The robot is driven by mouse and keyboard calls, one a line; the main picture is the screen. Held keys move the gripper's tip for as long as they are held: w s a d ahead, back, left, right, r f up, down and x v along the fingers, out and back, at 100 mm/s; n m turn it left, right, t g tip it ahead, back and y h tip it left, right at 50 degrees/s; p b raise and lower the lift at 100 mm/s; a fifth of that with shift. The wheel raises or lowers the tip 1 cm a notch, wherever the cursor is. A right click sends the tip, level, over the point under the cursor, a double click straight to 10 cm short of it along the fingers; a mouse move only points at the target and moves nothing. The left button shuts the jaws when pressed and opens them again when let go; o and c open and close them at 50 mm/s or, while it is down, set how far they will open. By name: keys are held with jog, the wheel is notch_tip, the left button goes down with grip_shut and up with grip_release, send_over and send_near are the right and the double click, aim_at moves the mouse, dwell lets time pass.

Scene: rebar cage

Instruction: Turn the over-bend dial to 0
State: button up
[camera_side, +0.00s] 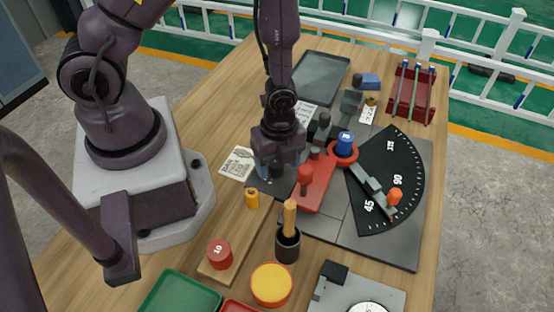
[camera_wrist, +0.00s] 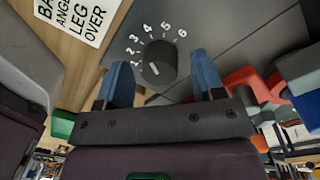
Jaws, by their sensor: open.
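The over-bend dial (camera_wrist: 158,60) is a round black knob on a dark grey plate in the wrist view. Numbers from 1 to 6 run around its far side, and a short white mark on it points toward the lower left, near the low end. The 0 is not clearly readable. My gripper (camera_wrist: 163,80) is open, with one blue finger on each side of the dial and visible gaps between. Whether the fingertips are down at knob height I cannot tell. In the side view my gripper (camera_side: 268,170) is low over the plate's left part and hides the dial.
A printed card (camera_side: 238,163) lies left of the plate. Right of my gripper stand a red bending arm (camera_side: 316,185), a blue-topped post (camera_side: 345,145) and a black angle scale (camera_side: 405,165). A black cup (camera_side: 287,245) with a wooden-handled tool stands in front.

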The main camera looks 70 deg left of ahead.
jog(key=c, duration=0.9)
jog(key=shift+n, duration=0.3)
jog(key=n, duration=0.4)
jog(key=shift+a+n, duration=0.1)
jog(key=shift+n, duration=0.3)
jog(key=n, duration=0.4)
jog(key=shift+n, duration=0.3)
jog(key=n, duration=0.7)
jog(key=shift+a, duration=0.1)
jog(key=n, duration=0.6)
jog(key=shift+n+t, duration=0.3)
jog(key=shift+n, duration=0.1)
